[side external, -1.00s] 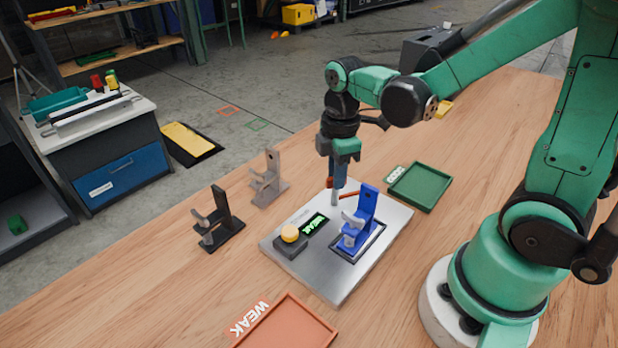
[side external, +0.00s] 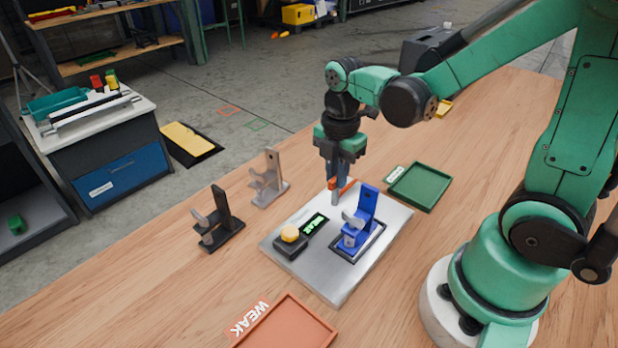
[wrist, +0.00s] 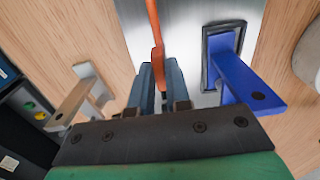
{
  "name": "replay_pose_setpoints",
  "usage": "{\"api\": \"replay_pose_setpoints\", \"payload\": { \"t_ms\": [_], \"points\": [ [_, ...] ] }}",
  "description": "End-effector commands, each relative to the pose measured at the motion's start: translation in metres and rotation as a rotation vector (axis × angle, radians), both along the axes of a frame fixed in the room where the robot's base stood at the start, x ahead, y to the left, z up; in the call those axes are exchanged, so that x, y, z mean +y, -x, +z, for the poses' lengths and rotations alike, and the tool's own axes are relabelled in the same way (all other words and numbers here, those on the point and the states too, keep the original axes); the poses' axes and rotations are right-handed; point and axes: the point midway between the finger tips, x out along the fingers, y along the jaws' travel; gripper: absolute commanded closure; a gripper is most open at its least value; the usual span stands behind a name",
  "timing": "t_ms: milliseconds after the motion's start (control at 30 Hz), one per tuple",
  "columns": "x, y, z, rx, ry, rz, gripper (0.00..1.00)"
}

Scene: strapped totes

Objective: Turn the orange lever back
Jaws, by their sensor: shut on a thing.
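The orange lever (side external: 345,186) is at the back corner of the metal plate (side external: 318,277). My gripper (side external: 337,197) points down over that corner, its jaws shut on the lever. In the wrist view the lever (wrist: 154,35) runs from the top of the picture down between the two fingers (wrist: 160,80). The blue stand (side external: 367,212) sits in a dark frame on the plate, to the right of the gripper. The lever's pivot is hard to make out.
A yellow button (side external: 290,233) and a lit green display (side external: 315,223) are on the plate. A black stand (side external: 219,225) and a grey stand (side external: 270,180) stand to its left. A green tray (side external: 420,187) lies behind right, an orange tray (side external: 287,325) in front.

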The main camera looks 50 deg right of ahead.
Motion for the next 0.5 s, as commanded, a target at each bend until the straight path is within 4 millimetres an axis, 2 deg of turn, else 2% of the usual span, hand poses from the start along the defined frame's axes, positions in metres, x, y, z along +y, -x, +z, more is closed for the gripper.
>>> {"api": "replay_pose_setpoints", "payload": {
  "t_ms": [333, 367, 400, 433, 500],
  "points": [
    [0.0006, -0.0003, -0.0002, -0.002, -0.002, 0.005, 1.00],
    [0.0006, -0.0003, -0.0002, -0.002, -0.002, 0.005, 0.79],
    [0.0006, -0.0003, -0.0002, -0.002, -0.002, 0.004, 0.67],
    [0.0006, -0.0003, -0.0002, -0.002, -0.001, 0.004, 0.59],
    [0.0005, -0.0002, -0.0001, -0.001, -0.001, 0.004, 0.55]
  ]
}}
